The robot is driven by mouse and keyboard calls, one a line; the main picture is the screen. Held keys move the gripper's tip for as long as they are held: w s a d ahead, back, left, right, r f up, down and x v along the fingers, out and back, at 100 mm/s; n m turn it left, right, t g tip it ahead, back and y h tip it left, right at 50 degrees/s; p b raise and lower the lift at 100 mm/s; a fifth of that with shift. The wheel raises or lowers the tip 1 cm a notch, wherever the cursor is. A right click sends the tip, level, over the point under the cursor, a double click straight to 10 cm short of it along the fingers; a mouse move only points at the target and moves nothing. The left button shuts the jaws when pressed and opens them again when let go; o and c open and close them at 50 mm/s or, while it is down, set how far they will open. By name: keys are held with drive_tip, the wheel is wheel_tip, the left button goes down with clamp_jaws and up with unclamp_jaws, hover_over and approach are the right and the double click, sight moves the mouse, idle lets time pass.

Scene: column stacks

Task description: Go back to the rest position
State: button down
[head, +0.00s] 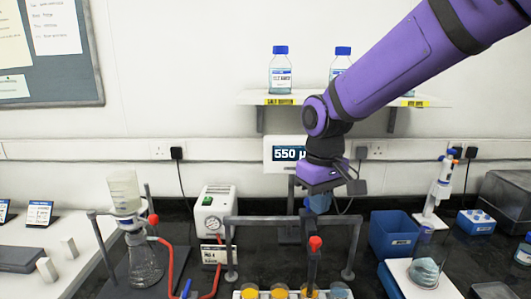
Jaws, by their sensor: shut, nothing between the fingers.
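My gripper (319,188) hangs from my purple arm right of the picture's middle. It points down and is shut, with nothing seen held in it; its fingertips are hard to make out. Below stands a grey frame (260,221) with a red-topped post (315,243). At the bottom edge, a white rack (264,296) holds yellow-filled wells and a bluish one at its right end.
A white pump (213,213) and a flask (145,262) with red tubing stand left. A blue bin (393,234) and a pipette stand (433,205) stand right. A wall shelf (252,97) with blue-capped bottles (280,72) is behind my arm, above a display (288,154).

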drive_tip(key=s+d+r+m+t, duration=0.2)
drive_tip(key=s+d+r+m, duration=0.1)
drive_tip(key=s+d, duration=0.6)
drive_tip(key=s+d+r+m+t, duration=0.3)
drive_tip(key=s+d+r, duration=0.3)
drive_tip(key=s+d, duration=0.3)
drive_tip(key=shift+s+d, duration=0.4)
drive_tip(key=shift+d, duration=0.3)
idle(1.2)
